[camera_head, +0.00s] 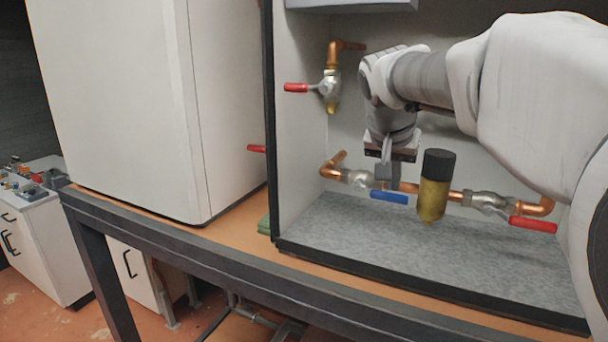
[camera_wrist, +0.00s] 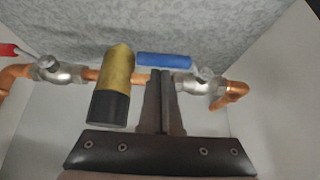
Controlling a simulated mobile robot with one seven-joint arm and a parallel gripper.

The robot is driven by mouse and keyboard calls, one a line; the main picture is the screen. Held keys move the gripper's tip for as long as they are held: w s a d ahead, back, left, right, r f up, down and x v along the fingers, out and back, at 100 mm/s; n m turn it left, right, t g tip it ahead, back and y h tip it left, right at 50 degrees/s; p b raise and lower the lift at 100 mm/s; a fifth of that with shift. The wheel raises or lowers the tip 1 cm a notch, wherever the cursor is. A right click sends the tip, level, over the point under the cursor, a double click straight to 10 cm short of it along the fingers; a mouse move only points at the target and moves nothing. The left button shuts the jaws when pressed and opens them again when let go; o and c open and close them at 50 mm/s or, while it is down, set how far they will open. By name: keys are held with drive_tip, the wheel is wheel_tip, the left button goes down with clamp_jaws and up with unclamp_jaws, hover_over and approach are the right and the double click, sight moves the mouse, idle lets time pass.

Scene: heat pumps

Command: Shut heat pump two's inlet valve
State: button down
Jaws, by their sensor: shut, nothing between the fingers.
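Inside the open cabinet a copper pipe run carries a valve with a blue lever (camera_head: 389,197), roughly along the pipe. It also shows in the wrist view (camera_wrist: 164,60). On the right of the run is a valve with a red lever (camera_head: 533,224), also roughly along its pipe. A third valve with a red lever (camera_head: 296,87) sits on a vertical pipe at upper left, its lever across the pipe. No label shows which is the inlet valve. My gripper (camera_head: 383,174) is shut and empty, its fingertips (camera_wrist: 161,78) close beside the blue lever; contact is unclear.
A brass filter with a black cap (camera_head: 435,185) stands just right of my gripper in the head view. The cabinet's grey floor (camera_head: 350,231) is clear. A white unit (camera_head: 120,90) stands left. Another red lever (camera_head: 257,149) shows by the cabinet's left edge.

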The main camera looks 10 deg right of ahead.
sight(396, 200)
idle(0.3)
drive_tip(key=shift+s+d+f+y+b, duration=0.15)
drive_tip(key=shift+f+y+b, duration=0.15)
drive_tip(key=shift+b, duration=0.3)
